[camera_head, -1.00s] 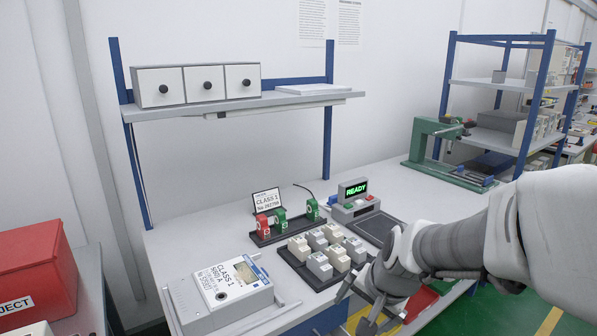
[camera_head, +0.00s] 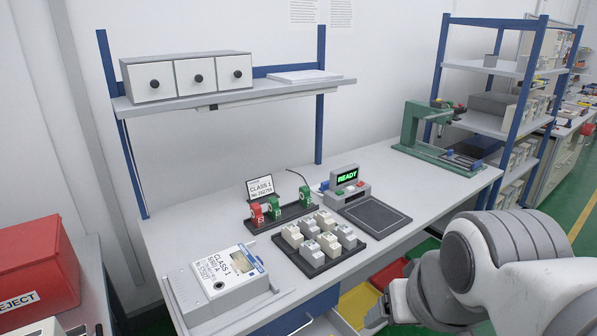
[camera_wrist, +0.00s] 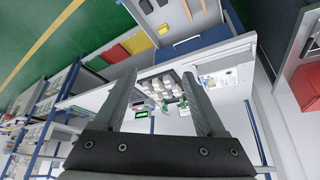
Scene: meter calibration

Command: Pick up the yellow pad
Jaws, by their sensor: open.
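My gripper (camera_head: 376,315) is at the lower right of the head view, beside the drawer. In the wrist view its two fingers (camera_wrist: 159,75) are spread wide, with nothing between them. The gripper is apart from the yellow pad.
The bench holds a meter (camera_head: 222,282), a black tray (camera_head: 318,267) of grey and white blocks, a dark flat plate (camera_head: 375,216) and a READY display unit (camera_head: 347,183). The drawer front (camera_wrist: 207,44) and bench edge lie close by. A red REJECT bin (camera_head: 35,265) stands left.

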